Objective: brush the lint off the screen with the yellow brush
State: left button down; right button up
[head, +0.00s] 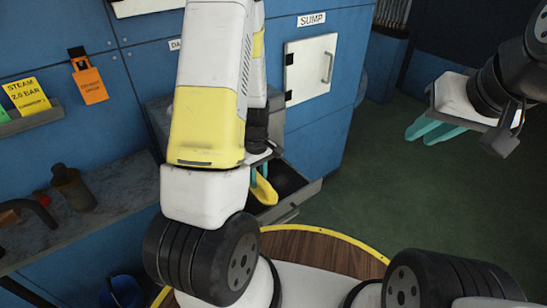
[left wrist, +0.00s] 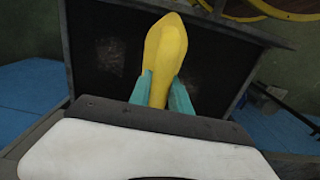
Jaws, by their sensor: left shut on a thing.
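My left gripper (head: 263,176) is shut on the yellow brush (head: 264,191), its teal fingers on either side of the handle. In the left wrist view the yellow brush (left wrist: 166,58) points away from the gripper (left wrist: 167,95), over the dark screen (left wrist: 100,35). Faint greyish lint patches (left wrist: 113,58) show on the screen left of the brush and, more weakly, right of it (left wrist: 197,68). In the head view the screen (head: 288,182) sits in a grey pulled-out frame, partly hidden by my arm. Whether the brush touches it I cannot tell. My right gripper (head: 430,130) is empty, its teal fingers apart, far off at right.
The grey frame (head: 297,200) juts from the blue cabinet (head: 325,125), below a white SUMP door (head: 311,68). A shelf (head: 110,205) with a dark bottle (head: 72,188) stands at left. Green floor (head: 400,185) is open at right.

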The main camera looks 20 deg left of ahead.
pick_arm(q)
jog(key=shift+s+a+f, duration=0.1)
jog(key=shift+s+a, duration=0.75)
jog(key=shift+s, duration=0.3)
jog(key=shift+s+a+f, duration=0.1)
jog(key=shift+s+a, duration=0.7)
jog(key=shift+s, duration=0.4)
jog(key=shift+s+a+f, duration=0.1)
jog(key=shift+s+a, duration=0.75)
jog(key=shift+s, duration=0.3)
jog(key=shift+r, duration=0.1)
notch_tip(320, 180, up, 6)
jog(key=shift+w, duration=0.2)
jog(key=shift+r, duration=0.15)
notch_tip(320, 180, up, 3)
jog(key=shift+f, duration=0.1)
